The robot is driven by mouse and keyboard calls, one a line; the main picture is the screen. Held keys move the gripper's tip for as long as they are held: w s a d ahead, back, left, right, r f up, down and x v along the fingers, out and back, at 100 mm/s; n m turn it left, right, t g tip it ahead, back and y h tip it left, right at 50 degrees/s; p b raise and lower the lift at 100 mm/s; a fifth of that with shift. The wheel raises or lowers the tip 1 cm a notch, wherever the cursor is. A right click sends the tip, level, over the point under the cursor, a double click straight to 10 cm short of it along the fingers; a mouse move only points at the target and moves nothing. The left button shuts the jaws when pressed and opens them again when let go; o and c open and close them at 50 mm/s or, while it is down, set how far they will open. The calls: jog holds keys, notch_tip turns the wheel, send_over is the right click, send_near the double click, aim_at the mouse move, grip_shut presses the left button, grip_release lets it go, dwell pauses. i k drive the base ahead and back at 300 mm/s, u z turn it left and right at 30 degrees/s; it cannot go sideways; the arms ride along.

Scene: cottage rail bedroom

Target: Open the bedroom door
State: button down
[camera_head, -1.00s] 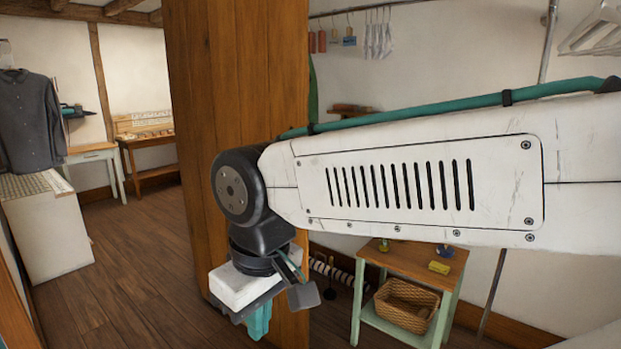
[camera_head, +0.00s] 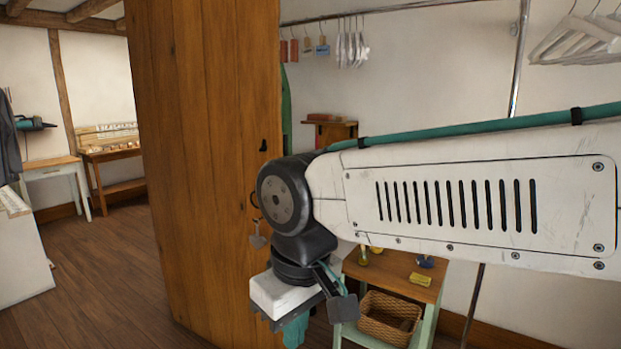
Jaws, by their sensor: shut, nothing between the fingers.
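The wooden door (camera_head: 205,150) is a tall plank panel standing in the middle of the view. It stands ajar, with open room on its left and a clothes rail area on its right. Dark metal hardware (camera_head: 263,146) shows near its right edge, and a small hanging metal piece (camera_head: 257,238) shows lower down, partly behind my arm. My gripper (camera_head: 296,332) points down in front of the door's lower right edge. Its teal fingers look shut and empty, with their tips near the picture's bottom. I cannot tell whether it touches the door.
A green-legged side table (camera_head: 400,275) with a wicker basket (camera_head: 388,318) stands to the right behind my arm. A metal clothes rail (camera_head: 400,12) with hangers runs above. On the left are a white cabinet (camera_head: 20,265) and a desk (camera_head: 50,168). Wooden floor (camera_head: 105,270) is clear left of the door.

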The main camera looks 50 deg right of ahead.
aim_at(208, 80)
jog(key=z, duration=0.5)
jog(key=i, duration=0.95)
jog(key=z, duration=0.35)
